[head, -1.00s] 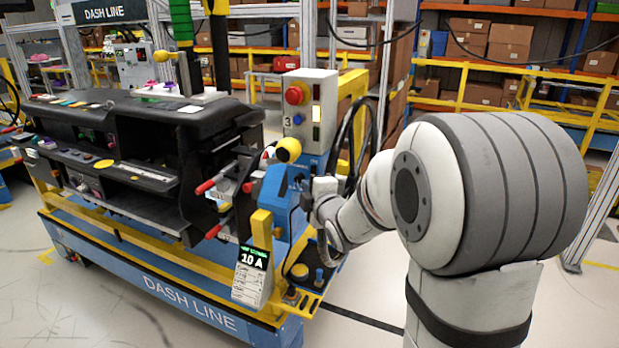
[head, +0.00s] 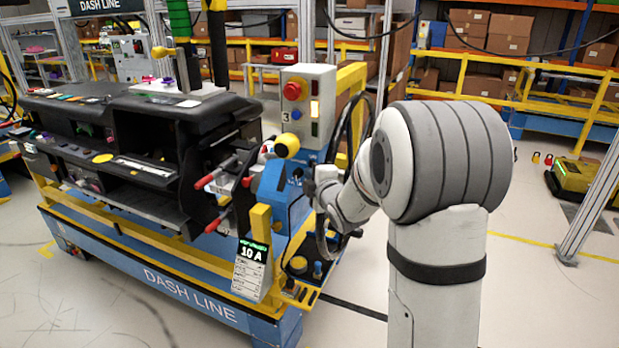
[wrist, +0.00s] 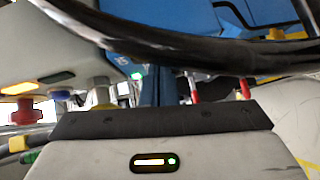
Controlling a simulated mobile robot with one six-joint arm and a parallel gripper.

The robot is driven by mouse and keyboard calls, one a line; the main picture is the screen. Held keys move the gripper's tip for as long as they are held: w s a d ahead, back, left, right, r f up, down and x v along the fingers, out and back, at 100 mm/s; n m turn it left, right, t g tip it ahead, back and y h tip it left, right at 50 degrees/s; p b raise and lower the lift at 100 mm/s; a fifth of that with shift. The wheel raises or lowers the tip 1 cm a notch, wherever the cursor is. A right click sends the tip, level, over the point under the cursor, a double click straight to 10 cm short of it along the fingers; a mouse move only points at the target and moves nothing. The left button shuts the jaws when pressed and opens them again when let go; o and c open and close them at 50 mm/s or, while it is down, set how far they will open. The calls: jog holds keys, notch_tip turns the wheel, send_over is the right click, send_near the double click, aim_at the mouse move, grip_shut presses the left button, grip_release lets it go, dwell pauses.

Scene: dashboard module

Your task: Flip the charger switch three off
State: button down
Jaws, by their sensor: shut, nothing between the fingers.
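A grey control box (head: 307,104) marked 3 stands at the right end of the dash cart in the head view. Its face has a red knob, a blue button and a lit indicator. I cannot make out which part is the charger switch. My gripper (head: 312,188) is small and partly hidden, below the box beside the blue bracket (head: 273,190). It looks shut and empty. In the wrist view a grey body with a dark edge fills the bottom; no separate fingertips show. A red knob (wrist: 26,112) and a lit yellow lamp (wrist: 18,88) show at the left there.
A black cable (wrist: 150,40) crosses close in front of the wrist camera. The black dashboard (head: 150,115) sits on the blue cart (head: 180,290), with red-tipped clamps near the bracket. A 10 A tag (head: 250,268) hangs at the cart's corner.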

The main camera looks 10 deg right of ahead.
jog(key=b, duration=0.2)
jog(key=f+b, duration=0.1)
jog(key=b, duration=0.1)
jog(key=shift+w+d+n+t, duration=0.1)
jog(key=shift+d+n+t, duration=0.05)
jog(key=shift+n+t, duration=0.2)
jog(key=shift+r, duration=0.45)
jog(key=s+f+b, duration=0.2)
jog(key=s+b, duration=0.3)
jog(key=s, duration=0.8)
jog(key=shift+a, duration=0.45)
jog(key=shift+s, duration=0.1)
